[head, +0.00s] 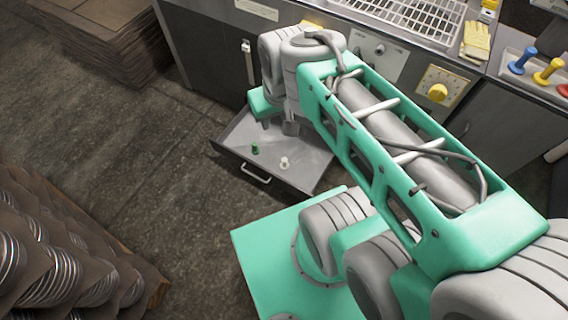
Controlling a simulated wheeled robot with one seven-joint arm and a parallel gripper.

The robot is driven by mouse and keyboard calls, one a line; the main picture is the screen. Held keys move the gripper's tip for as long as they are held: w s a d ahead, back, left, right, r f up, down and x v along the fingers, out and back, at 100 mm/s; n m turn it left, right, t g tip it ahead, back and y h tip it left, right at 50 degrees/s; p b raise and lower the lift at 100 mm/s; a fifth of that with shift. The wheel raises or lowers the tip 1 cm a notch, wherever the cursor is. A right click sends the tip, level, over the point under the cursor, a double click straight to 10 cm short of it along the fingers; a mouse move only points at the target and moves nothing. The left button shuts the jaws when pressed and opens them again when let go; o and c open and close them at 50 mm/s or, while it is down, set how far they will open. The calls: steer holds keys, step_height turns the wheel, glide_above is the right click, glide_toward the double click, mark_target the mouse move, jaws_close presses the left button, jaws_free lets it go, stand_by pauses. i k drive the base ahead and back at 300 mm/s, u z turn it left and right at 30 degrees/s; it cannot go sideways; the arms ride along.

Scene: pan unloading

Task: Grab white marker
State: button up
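The white marker (284,163) is a small pale knob-shaped piece standing in an open grey drawer (232,138), right of the drawer's middle. A similar green piece (255,149) stands to its left in the same drawer. The far end of my arm is over the back of the drawer, and my gripper (290,128) seems to be the small grey part there, behind and above the white marker and apart from it. Its fingers are too small and too covered by my arm to tell whether they are open. The drawer's back right is hidden behind my arm.
The drawer juts out from under a metal counter with a wire rack (415,14), a yellow knob (437,92) and yellow gloves (476,41). Blue, yellow and red pieces stand on a tray (518,82). Brown stacks fill the left side; the floor between is clear.

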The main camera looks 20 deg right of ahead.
mark_target(284, 165)
steer(key=u, duration=0.6)
steer(key=i, duration=0.35)
steer(key=u, duration=0.4)
